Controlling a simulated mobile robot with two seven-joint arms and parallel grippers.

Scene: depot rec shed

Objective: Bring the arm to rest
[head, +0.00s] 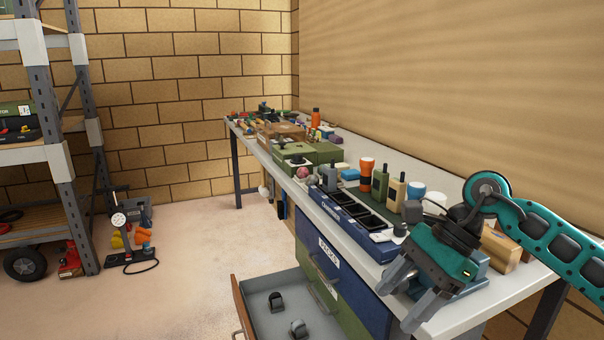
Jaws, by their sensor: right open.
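My right arm (545,228), teal with dark joints, comes in from the right edge over the near end of the workbench (470,312). My right gripper (397,309) points down and left at the bench's front edge. Its two grey fingers are apart, with nothing seen between them. My left gripper is not in view.
Below the bench, a drawer (262,322) stands pulled out with two dark items inside. A blue compartment tray (345,222), radios and an orange-topped flashlight (366,172) crowd the bench. A wooden block (502,246) is beside my gripper. Shelving (85,150) stands left; the floor between is mostly clear.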

